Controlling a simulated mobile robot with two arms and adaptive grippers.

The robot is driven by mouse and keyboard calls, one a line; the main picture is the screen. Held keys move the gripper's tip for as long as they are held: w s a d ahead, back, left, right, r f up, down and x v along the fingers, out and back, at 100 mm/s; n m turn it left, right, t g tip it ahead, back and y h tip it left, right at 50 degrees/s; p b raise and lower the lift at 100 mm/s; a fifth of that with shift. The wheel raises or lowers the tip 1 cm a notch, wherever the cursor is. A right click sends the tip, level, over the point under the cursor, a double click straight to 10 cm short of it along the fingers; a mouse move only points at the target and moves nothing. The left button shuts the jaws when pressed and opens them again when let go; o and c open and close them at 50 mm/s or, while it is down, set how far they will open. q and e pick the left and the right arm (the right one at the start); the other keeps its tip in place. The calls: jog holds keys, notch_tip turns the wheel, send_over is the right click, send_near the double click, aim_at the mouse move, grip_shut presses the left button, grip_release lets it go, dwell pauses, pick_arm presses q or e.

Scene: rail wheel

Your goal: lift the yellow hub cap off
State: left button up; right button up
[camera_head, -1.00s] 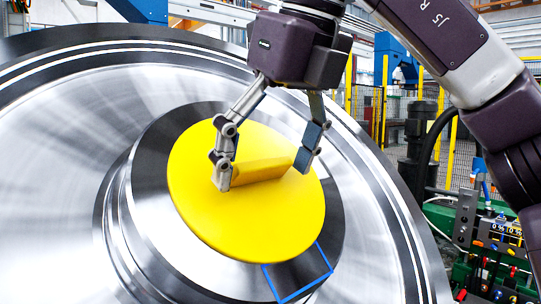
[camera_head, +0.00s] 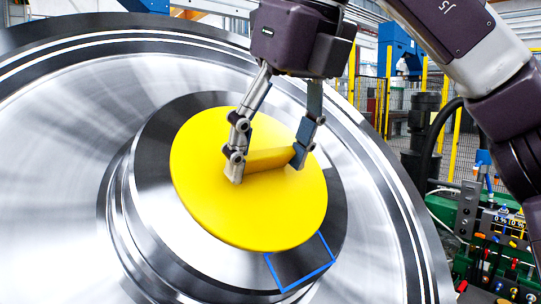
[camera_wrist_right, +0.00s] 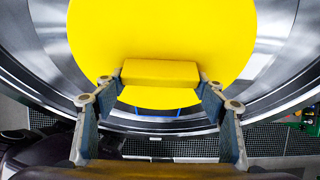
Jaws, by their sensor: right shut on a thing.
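The yellow hub cap (camera_head: 215,195) is a round disc with a raised bar handle (camera_head: 266,159) across its middle. It lies on the steel hub (camera_head: 165,225) of the large rail wheel; I see no clear gap beneath it. My right gripper (camera_head: 268,167) comes from above and is shut on the bar handle, one finger at each end. In the right wrist view the handle (camera_wrist_right: 160,73) sits between the fingertips, with the yellow disc (camera_wrist_right: 165,30) behind it. My left gripper is not in view.
The wheel (camera_head: 60,170) fills the left and middle of the head view. A blue outlined square (camera_head: 301,262) marks the hub below the cap. At the right stand yellow fence posts (camera_head: 387,90) and a green control box (camera_head: 480,225) with cables.

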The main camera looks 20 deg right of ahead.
jog(key=shift+s+r, duration=0.1)
jog(key=shift+r, duration=0.1)
jog(key=shift+s+d+r, duration=0.3)
jog(key=shift+s+r, duration=0.3)
jog(key=shift+s, duration=0.05)
jog(key=shift+s+d+r, duration=0.15)
jog(key=shift+s+r, duration=0.1)
jog(key=shift+r, duration=0.2)
jog(key=shift+s+d+r, duration=0.15)
jog(key=shift+s+r, duration=0.3)
jog(key=shift+s, duration=0.1)
jog(key=shift+s+d+r, duration=0.15)
jog(key=shift+s+r, duration=0.3)
jog(key=shift+s, duration=0.05)
jog(key=shift+w+f, duration=0.1)
